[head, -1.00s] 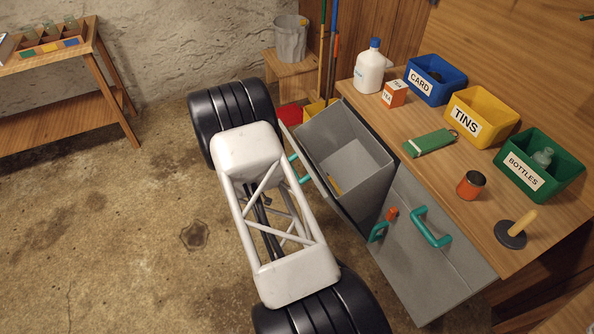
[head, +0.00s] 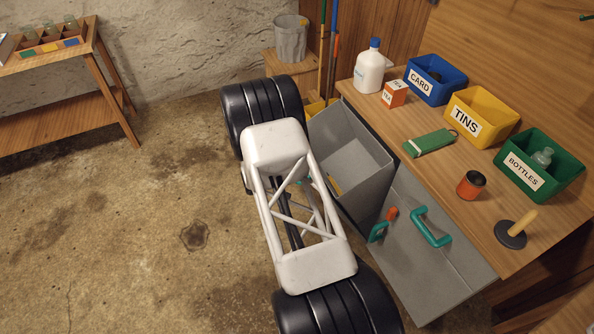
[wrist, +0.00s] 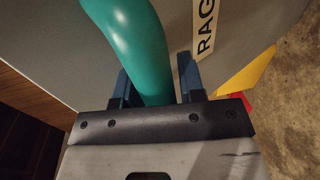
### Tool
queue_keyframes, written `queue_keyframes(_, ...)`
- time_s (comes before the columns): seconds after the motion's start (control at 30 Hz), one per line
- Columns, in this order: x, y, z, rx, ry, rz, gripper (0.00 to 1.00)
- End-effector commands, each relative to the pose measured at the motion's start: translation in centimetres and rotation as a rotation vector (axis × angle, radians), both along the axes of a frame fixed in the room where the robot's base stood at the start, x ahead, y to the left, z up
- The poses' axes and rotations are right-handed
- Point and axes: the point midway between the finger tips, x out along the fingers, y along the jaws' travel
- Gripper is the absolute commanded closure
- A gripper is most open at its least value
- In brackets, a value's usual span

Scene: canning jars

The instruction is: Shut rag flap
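The rag flap (head: 345,150) is a grey tilt-out bin front at the left end of the counter unit. It leans partly out, its grey inside showing from above. In the wrist view its grey face (wrist: 235,32) bears a "RAG" label (wrist: 205,25) and a teal handle (wrist: 130,40). My gripper (wrist: 157,88) has one dark finger on each side of the handle, close against it, and appears shut on it. In the head view my arm hides the gripper and most of the handle.
A second grey front with a teal handle (head: 431,228) is right of the flap, with a teal and orange latch (head: 382,226) between. The counter (head: 400,125) carries a jug, bins and a jar. A bucket (head: 290,40) on a stool stands behind. Floor at left is clear.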

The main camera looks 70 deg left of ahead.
Motion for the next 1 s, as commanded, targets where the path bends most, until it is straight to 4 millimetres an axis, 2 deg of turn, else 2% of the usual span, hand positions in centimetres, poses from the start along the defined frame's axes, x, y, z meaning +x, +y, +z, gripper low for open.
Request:
queue_keyframes(0.17, 0.0, 0.0, 0.0, 0.0, 0.0, 0.0, 0.65)
queue_keyframes(0.4, 0.0, 0.0, 0.0, 0.0, 0.0, 0.0, 1.0)
queue_keyframes(0.67, 0.3, 0.0, 0.2, 0.001, 0.005, -0.001, 1.0)
queue_keyframes(0.87, 2.3, 0.0, 1.2, 0.0, 0.041, -0.004, 1.0)
queue_keyframes(1.0, 4.4, 0.1, 2.2, 0.001, 0.081, -0.005, 1.0)
